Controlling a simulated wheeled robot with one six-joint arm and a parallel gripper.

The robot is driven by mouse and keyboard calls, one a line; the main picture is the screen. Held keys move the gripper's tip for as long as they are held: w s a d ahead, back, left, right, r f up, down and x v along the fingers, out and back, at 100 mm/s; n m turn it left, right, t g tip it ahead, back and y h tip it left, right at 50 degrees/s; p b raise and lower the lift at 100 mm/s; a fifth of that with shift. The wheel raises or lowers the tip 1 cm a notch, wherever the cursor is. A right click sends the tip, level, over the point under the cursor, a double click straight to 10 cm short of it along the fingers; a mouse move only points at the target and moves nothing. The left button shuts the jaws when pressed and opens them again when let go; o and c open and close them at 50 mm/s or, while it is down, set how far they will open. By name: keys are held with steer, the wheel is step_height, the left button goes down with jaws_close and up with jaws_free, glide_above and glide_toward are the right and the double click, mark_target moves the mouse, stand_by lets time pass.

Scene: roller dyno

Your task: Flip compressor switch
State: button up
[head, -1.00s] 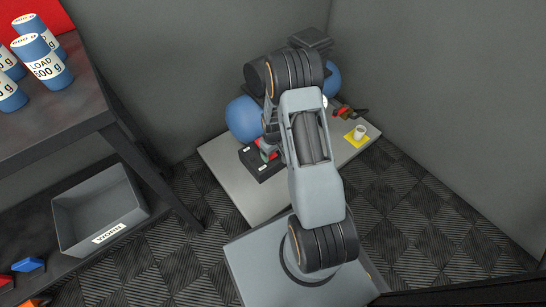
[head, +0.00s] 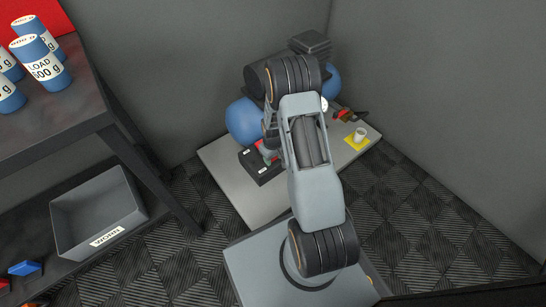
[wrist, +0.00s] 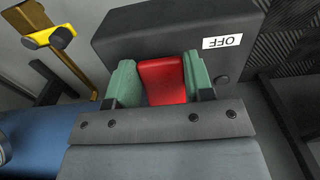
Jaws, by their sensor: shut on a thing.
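The compressor has a blue tank (head: 243,122), which shows left of my arm in the head view and at lower left in the wrist view (wrist: 35,140). Its dark switch box (head: 262,170) sits low in front of the tank; in the wrist view the box (wrist: 150,35) bears a white OFF label (wrist: 222,42). The red switch lever (wrist: 163,78) stands on the box between the green fingertips of my gripper (wrist: 160,82), which is shut on it. In the head view my arm hides part of the compressor and most of the gripper.
The compressor stands on a grey slab (head: 225,150) in a wall corner. A white cup (head: 360,133) on a yellow pad and a red-handled part (head: 345,114) lie to the right.

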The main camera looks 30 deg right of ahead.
steer(key=shift+c, duration=0.4)
steer(key=shift+w+r+g+p, duration=0.2)
steer(key=shift+r+g+p, duration=0.5)
steer(key=shift+p, duration=0.4)
steer(key=shift+w+a+r+g+h, duration=0.1)
steer(key=shift+g+h, duration=0.05)
steer(key=shift+g, duration=0.45)
steer(key=shift+w+d+r+g+h, duration=0.1)
steer(key=shift+g+h, duration=0.1)
steer(key=shift+g, duration=0.4)
steer(key=shift+w+a+r+g+h, duration=0.1)
steer(key=shift+g+h, duration=0.05)
steer(key=shift+g, duration=0.45)
steer(key=o, duration=0.9)
steer(key=shift+p, duration=0.3)
steer(key=p+v, duration=0.4)
steer(key=v, duration=0.9)
steer(key=shift+w+r, duration=0.1)
steer(key=shift+r, duration=0.3)
